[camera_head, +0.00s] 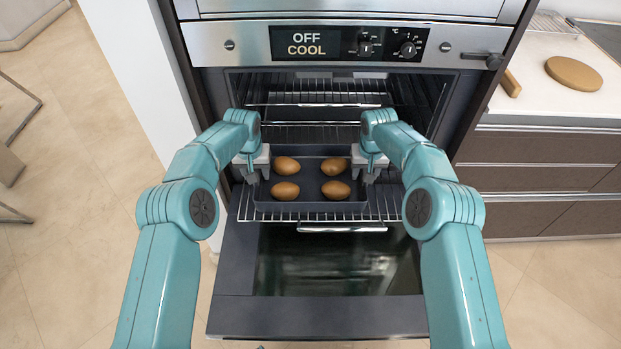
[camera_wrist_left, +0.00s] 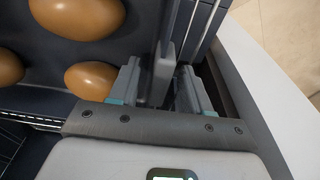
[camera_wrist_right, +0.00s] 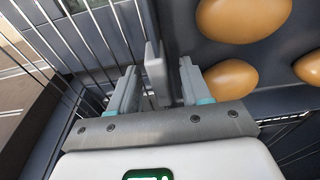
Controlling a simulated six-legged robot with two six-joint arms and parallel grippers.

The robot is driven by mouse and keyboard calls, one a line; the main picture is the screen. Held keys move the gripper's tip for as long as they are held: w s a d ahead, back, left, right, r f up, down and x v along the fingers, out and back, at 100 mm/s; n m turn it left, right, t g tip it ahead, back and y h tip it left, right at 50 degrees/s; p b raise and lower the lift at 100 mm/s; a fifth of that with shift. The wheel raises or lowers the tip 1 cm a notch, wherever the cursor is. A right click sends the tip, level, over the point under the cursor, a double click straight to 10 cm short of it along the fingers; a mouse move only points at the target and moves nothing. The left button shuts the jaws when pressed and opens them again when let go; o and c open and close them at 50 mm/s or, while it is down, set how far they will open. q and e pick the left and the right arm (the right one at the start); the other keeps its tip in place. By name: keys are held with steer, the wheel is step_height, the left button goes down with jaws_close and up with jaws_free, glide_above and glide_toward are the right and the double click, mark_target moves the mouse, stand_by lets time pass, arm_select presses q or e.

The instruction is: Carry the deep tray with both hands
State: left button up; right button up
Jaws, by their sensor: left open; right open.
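The deep tray (camera_head: 310,207) is dark grey and sits on a wire rack pulled partway out of the oven. It holds several brown, egg-shaped items (camera_head: 285,191). My left gripper (camera_head: 254,166) is at the tray's left side, open, with a grey upright handle (camera_wrist_left: 164,72) between its fingers. My right gripper (camera_head: 370,168) is at the right side, open, with a matching handle (camera_wrist_right: 156,70) between its fingers. Gaps show beside both handles in the wrist views. Fingertip depth is partly hidden.
The oven door (camera_head: 330,318) hangs open below the rack. Another wire rack (camera_head: 320,133) is inside the oven. A counter (camera_head: 545,105) on the right holds a round wooden board (camera_head: 573,73). A white wall (camera_head: 135,60) stands close on the left.

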arm_select(q)
jaws_close()
arm_select(e)
jaws_close()
